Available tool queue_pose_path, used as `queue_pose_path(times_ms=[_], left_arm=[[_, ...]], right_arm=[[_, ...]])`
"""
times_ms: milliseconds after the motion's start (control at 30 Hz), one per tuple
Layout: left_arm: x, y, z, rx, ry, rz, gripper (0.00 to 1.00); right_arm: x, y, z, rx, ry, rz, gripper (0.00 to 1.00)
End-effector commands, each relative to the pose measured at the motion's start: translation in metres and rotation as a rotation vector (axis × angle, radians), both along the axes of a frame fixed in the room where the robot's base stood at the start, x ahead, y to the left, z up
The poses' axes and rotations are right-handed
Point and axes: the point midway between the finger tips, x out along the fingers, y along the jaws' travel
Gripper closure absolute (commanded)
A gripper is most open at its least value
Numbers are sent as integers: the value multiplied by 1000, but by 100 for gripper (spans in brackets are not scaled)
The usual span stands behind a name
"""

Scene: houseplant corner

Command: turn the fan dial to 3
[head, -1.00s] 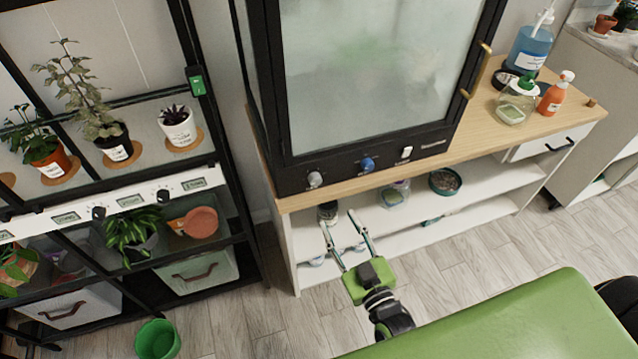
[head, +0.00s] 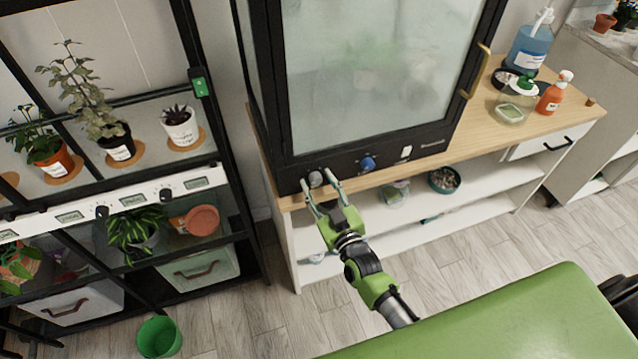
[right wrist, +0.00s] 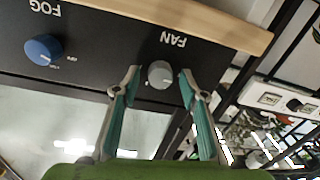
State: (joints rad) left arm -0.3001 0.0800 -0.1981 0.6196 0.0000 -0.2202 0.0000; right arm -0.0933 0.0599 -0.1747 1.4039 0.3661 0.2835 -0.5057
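The fan dial (head: 315,179) is a grey knob at the left end of the black panel under the cabinet's glass door. In the right wrist view the grey fan dial (right wrist: 160,74) sits beside the upside-down word FAN. My right gripper (head: 319,184) is open, with one fingertip on each side of the dial. In the right wrist view the fingers of my right gripper (right wrist: 157,80) show gaps to the dial on both sides. The dial's number marks are too small to read. My left gripper is not in view.
A blue FOG dial (head: 367,163) and a white switch (head: 406,152) are on the same panel to the right. A black plant rack (head: 190,60) stands at the left. A wooden counter edge (head: 385,178) runs just below the panel.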

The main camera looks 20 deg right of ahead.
Motion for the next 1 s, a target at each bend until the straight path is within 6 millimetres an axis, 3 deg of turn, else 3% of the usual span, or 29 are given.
queue_pose_path(times_ms=[133, 300, 667, 1000], left_arm=[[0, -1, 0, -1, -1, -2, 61], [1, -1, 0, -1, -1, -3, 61], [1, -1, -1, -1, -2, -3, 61], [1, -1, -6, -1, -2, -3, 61]], right_arm=[[0, 0, 0, 0, 0, 0, 60], [-1, 0, 0, 0, 1, 0, 99], [-1, 0, -1, 32, 2, 0, 99], [-1, -1, -2, 244, 9, 0, 99]])
